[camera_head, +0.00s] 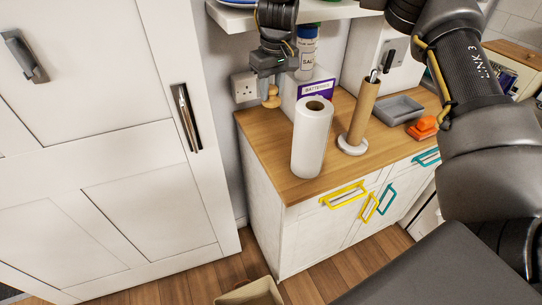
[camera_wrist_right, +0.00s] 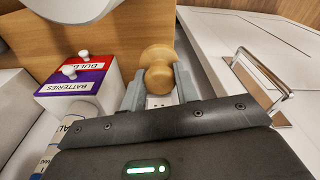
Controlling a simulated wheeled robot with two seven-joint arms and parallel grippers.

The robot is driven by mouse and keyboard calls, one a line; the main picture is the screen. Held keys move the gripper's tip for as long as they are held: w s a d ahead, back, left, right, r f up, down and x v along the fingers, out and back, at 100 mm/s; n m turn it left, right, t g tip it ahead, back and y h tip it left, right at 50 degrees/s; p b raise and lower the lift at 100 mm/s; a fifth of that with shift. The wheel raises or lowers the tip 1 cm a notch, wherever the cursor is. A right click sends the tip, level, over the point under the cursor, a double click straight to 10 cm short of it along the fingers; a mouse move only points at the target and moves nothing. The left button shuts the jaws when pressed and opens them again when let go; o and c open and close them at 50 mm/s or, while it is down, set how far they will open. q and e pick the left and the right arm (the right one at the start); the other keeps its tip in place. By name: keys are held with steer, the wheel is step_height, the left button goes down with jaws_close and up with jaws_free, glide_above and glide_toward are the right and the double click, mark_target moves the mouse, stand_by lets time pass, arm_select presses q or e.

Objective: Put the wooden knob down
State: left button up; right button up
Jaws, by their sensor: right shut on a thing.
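The wooden knob (camera_head: 270,98) is a small, pale, turned piece with rounded ends. In the head view it hangs below my right gripper (camera_head: 271,77), over the back left corner of the wooden worktop (camera_head: 262,132). In the wrist view the knob (camera_wrist_right: 158,56) sits between the two grey fingers of my right gripper (camera_wrist_right: 159,88), which is shut on it. I cannot tell whether the knob's lower end touches the worktop. My left gripper is not in view.
A paper roll (camera_head: 312,135) stands in front of the knob. A purple batteries box (camera_head: 318,90) is close by on the right, with a cardboard tube holder (camera_head: 362,115) beyond. A wall socket (camera_head: 244,87) is behind. A tall white door (camera_head: 110,150) with a metal handle stands left.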

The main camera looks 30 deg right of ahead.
mark_target(276, 102)
steer(key=shift+f, duration=9.1)
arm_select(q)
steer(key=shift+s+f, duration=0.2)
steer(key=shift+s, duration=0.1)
arm_select(e)
steer(key=shift+r, duration=0.1)
steer(key=o, duration=0.9)
steer(key=shift+o, duration=0.2)
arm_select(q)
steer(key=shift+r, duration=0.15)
arm_select(e)
steer(key=r, duration=0.4)
steer(key=s+r, duration=0.1)
steer(key=r, duration=0.7)
steer(key=shift+s+d, duration=0.1)
steer(key=shift+s, duration=0.15)
